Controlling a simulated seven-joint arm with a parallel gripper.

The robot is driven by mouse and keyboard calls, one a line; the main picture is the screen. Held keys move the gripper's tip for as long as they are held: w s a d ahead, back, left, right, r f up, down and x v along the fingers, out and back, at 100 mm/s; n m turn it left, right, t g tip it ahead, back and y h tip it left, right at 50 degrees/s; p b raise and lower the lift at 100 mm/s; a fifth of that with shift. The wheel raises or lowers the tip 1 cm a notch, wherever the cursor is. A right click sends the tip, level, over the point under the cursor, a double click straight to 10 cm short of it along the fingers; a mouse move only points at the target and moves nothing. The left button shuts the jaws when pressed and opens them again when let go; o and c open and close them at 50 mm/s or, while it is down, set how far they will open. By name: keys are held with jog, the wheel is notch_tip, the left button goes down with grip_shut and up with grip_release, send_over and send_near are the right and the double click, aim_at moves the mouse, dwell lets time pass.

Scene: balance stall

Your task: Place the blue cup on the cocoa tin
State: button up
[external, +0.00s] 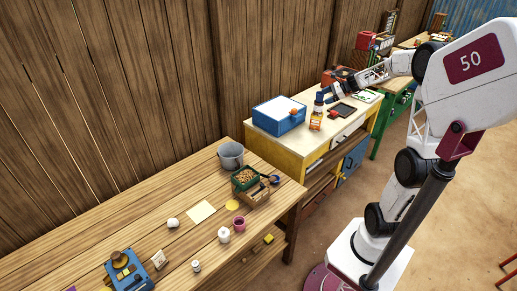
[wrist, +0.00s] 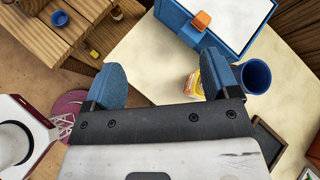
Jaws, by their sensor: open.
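My gripper (wrist: 163,72) is open, its two blue fingers spread above the yellow cabinet top. In the external view my gripper (external: 328,94) is above the cabinet's back part. A dark blue cup (wrist: 258,75) stands upright just outside the right finger. In the external view I cannot tell this cup from my blue fingers. A jar with an orange-yellow label (external: 316,119) stands at the front of the cabinet top; it also shows in the wrist view (wrist: 191,86), partly hidden behind the right finger. I cannot make out for certain which thing is the cocoa tin.
A blue box (external: 278,117) with an orange clasp stands beside the jar. A dark tray (external: 343,110) lies to the right. The wooden bench (external: 150,215) holds several items, including a small blue round container (wrist: 59,18). The cabinet top between my fingers is mostly clear.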

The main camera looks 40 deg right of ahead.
jog(key=s+a+n+g, duration=0.2)
jog(key=s+a+n, duration=0.2)
jog(key=a, duration=0.4)
jog(key=s+a+n+g+h, duration=0.15)
jog(key=s+a+n, duration=0.25)
jog(key=a, duration=0.4)
jog(key=s+a+n+g, duration=0.2)
jog(key=s+a+n, duration=0.15)
jog(key=a, duration=0.35)
jog(key=s+a+f+n+h, duration=0.2)
jog(key=s+a+n, duration=0.3)
jog(key=s+n, duration=0.2)
jog(key=s+a+f+n+g+h, duration=0.1)
jog(key=s+a+n, duration=0.4)
jog(key=s, duration=0.5)
jog(key=shift+s+a+f+n+h, duration=0.25)
jog(key=shift+f+n+h, duration=0.2)
jog(key=shift+n+h, duration=0.5)
